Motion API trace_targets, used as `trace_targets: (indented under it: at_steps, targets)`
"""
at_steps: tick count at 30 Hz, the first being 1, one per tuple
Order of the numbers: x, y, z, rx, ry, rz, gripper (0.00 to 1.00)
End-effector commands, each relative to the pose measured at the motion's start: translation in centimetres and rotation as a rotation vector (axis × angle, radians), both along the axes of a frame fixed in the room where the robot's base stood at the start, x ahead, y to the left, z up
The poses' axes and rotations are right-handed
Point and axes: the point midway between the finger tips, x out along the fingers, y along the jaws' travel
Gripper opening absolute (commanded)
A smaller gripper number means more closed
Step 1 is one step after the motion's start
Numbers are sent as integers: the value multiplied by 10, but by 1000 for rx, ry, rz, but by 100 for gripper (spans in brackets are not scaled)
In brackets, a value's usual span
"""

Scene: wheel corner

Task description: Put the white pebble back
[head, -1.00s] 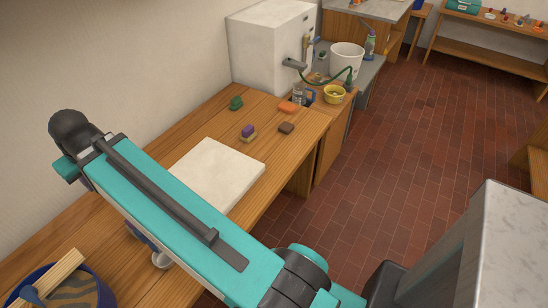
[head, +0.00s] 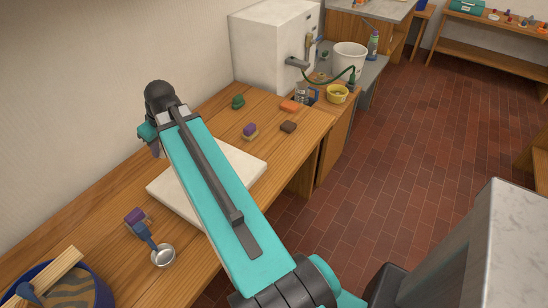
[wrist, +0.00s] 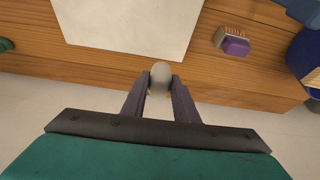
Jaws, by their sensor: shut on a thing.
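The white pebble (wrist: 160,73) is a smooth, pale grey-white egg shape in the wrist view. My gripper (wrist: 160,88) is shut on it, with a dark finger on either side and the pebble standing out beyond the tips. In the wrist view the pebble appears against the wooden bench, just off the edge of a pale square slab (wrist: 125,30). I cannot tell how high the pebble is above the bench.
The bench (head: 95,225) holds a purple brush (head: 135,216), a metal scoop (head: 163,256) and a blue bowl (head: 98,295) with a wooden strip across it. Beyond the slab lie a green lump (head: 238,102), another purple brush (head: 249,130), an orange block (head: 290,106) and a brown block (head: 288,127).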

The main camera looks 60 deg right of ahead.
Motion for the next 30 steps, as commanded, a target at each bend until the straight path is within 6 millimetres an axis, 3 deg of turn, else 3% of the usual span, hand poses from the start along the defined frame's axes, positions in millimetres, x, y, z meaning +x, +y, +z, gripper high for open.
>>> trace_targets:
  at_steps: [3,17,30]
  targets:
    - [-9,-33,-9,0,0,-2,9]
    - [-58,-149,-42,2,-1,15,9]
    - [-130,-251,-74,1,-2,32,9]
